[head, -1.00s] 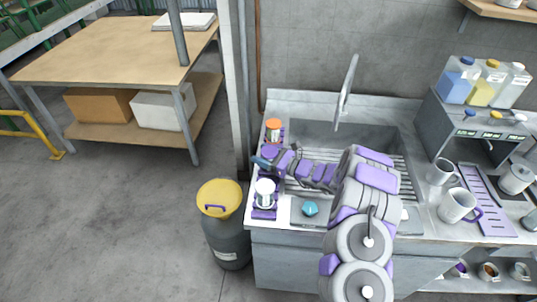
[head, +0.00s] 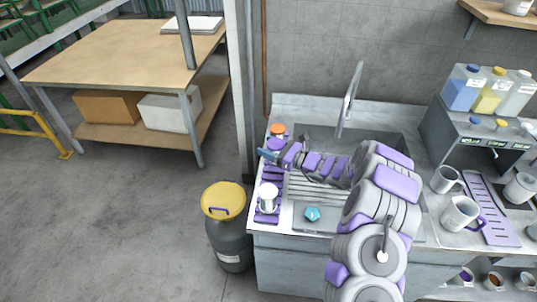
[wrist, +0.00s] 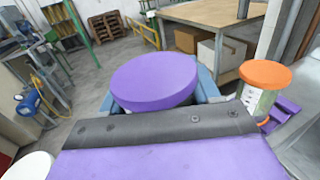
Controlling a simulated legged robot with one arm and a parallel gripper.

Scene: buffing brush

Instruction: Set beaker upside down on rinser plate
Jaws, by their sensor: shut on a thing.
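My gripper (head: 268,154) is at the left end of the sink counter, its blue fingers on both sides of a purple round-topped thing (wrist: 155,82). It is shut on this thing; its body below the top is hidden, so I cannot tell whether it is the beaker. The same purple top shows in the head view (head: 275,144), beside an orange-topped container (head: 278,130). A square plate with a teal piece (head: 312,214), possibly the rinser plate, lies at the counter's front. It is clear of my gripper.
A white-topped container (head: 268,192) stands on a purple base at the counter's left front. Grey-white mugs (head: 460,212) and a purple slotted tray (head: 497,228) are on the right. The sink tap (head: 350,95) rises behind my arm. A yellow-lidded bin (head: 223,198) stands left.

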